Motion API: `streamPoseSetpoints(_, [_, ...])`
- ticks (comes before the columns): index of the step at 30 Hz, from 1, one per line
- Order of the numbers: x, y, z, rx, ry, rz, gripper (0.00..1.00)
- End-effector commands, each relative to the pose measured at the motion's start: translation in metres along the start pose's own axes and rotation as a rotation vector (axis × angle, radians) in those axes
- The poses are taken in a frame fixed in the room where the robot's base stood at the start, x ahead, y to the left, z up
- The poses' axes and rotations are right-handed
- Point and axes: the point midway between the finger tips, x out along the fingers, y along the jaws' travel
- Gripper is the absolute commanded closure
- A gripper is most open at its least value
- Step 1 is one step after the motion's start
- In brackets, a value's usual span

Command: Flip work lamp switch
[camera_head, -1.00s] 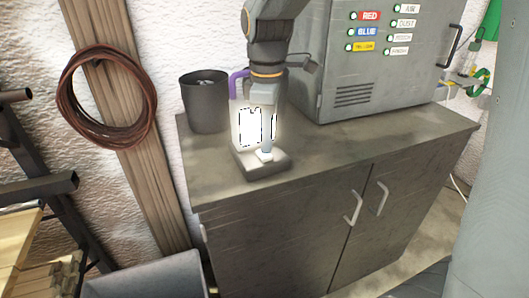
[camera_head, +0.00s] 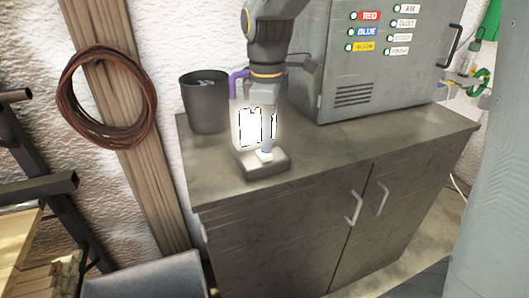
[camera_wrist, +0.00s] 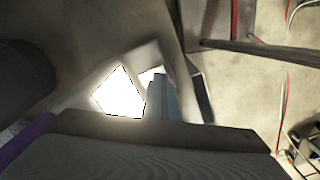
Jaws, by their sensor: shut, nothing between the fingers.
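The work lamp (camera_head: 249,128) stands on the cabinet top, and its panel is glowing bright white. Its dark base (camera_head: 267,167) carries a small white switch (camera_head: 264,155) at the front. My gripper (camera_head: 267,147) points down in front of the lit panel, shut and empty, with its tip at the switch. Whether it touches or hovers just above is hard to tell, since the tip covers part of the switch. In the wrist view the lit lamp panel (camera_wrist: 119,94) is beside my gripper fingers (camera_wrist: 160,90).
A dark bin (camera_head: 205,103) stands left of the lamp. A grey control box (camera_head: 380,65) with labelled lights stands behind right. The grey cabinet top (camera_head: 400,130) is clear to the right. A coiled brown cable (camera_head: 66,95) hangs on a wooden post at left.

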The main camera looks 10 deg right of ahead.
Motion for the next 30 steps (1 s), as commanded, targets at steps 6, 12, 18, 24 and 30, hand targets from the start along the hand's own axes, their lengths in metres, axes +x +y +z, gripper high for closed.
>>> streamPoseSetpoints(6, [0.002,0.000,0.000,0.000,0.000,0.000,1.00])
streamPoseSetpoints(12, [0.005,0.000,0.000,0.000,0.000,0.000,1.00])
streamPoseSetpoints(18, [0.008,0.000,0.000,0.000,0.000,0.000,1.00])
streamPoseSetpoints(24, [0.011,0.000,0.000,0.000,0.000,0.000,1.00])
streamPoseSetpoints(30, [0.013,0.000,0.000,0.000,0.000,0.000,1.00])
